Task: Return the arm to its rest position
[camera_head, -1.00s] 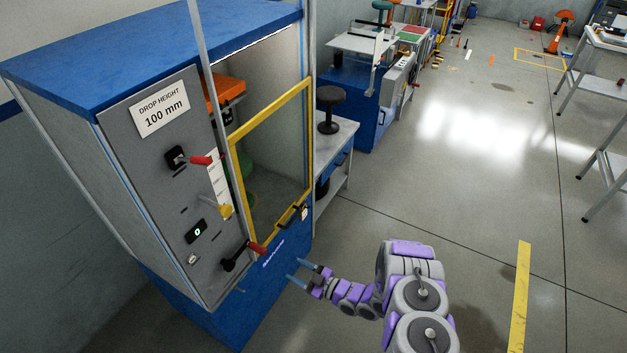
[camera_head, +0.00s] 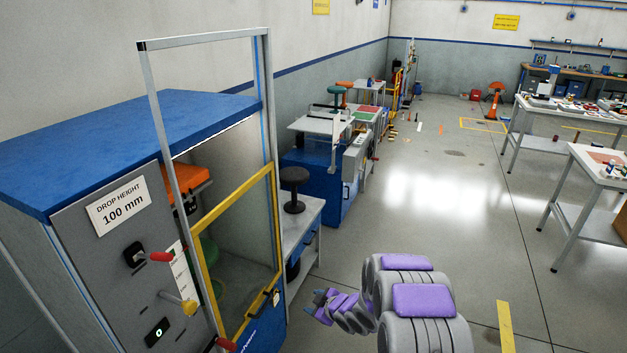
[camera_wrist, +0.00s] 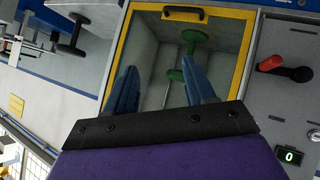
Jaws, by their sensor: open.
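My arm (camera_head: 415,300) is purple and grey and reaches to the left in the head view. My gripper (camera_head: 318,295) is small there, in front of the lower right corner of the blue and grey drop-test machine. In the wrist view my gripper (camera_wrist: 160,82) has its two blue fingers well apart with nothing between them. Beyond them is the machine's yellow-framed door (camera_wrist: 150,15), with green parts showing behind it. The fingers look apart from the door.
White tables (camera_head: 600,165) stand at right. The floor between (camera_head: 430,210) is clear.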

